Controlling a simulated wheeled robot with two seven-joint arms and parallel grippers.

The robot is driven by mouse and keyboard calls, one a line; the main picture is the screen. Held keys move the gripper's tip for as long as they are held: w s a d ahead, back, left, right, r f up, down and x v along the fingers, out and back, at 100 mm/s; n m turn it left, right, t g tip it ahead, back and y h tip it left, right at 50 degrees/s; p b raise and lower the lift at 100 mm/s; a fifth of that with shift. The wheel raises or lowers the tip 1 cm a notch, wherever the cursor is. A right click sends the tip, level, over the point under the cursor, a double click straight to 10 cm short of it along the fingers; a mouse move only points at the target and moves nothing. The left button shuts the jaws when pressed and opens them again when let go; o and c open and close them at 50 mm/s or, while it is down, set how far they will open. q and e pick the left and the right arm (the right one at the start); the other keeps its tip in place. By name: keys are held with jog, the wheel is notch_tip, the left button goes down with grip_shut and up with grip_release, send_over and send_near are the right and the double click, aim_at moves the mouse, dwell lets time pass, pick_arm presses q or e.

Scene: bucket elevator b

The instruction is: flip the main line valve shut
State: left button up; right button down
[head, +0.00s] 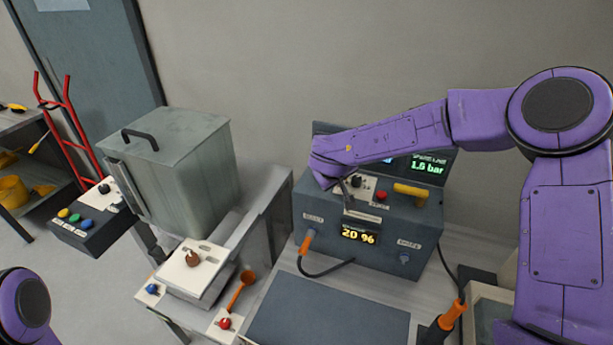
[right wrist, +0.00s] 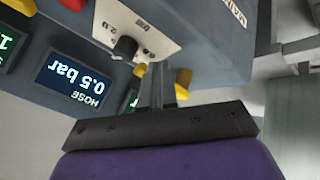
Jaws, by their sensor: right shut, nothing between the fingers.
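The dark blue control box (head: 425,228) stands on the bench at the centre right of the head view. My right gripper (head: 350,198) is shut and empty, low over the top left of the box. In the right wrist view its closed fingers (right wrist: 157,75) are close to yellow parts (right wrist: 184,80), one on each side. These may be the main line valve's handle; the fingers cover the middle, and contact cannot be told. A label starting "MAIN" (right wrist: 232,12) is nearby. A small yellow spot (head: 348,148) shows at the gripper in the head view. My left gripper is out of view.
A white panel with a black knob (right wrist: 125,47) is beside the fingers. Displays (head: 428,165) stand behind. A grey bin (head: 190,165) is to the left.

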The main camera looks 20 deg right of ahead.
jog(key=shift+d, duration=0.35)
jog(key=shift+w, duration=0.1)
jog(key=shift+w+d+r, duration=0.1)
jog(key=shift+d+r, duration=0.05)
jog(key=shift+r, duration=0.1)
dwell(0.3)
jog(key=s, duration=0.1)
jog(key=s+a, duration=0.1)
jog(key=a, duration=0.1)
jog(key=shift+s+f, duration=0.25)
jog(key=shift+s, duration=0.15)
jog(key=s+a+r+b, duration=0.1)
jog(key=s+r, duration=0.5)
jog(key=r, duration=0.2)
jog(key=shift+s+a, duration=0.25)
jog(key=shift+a, duration=0.05)
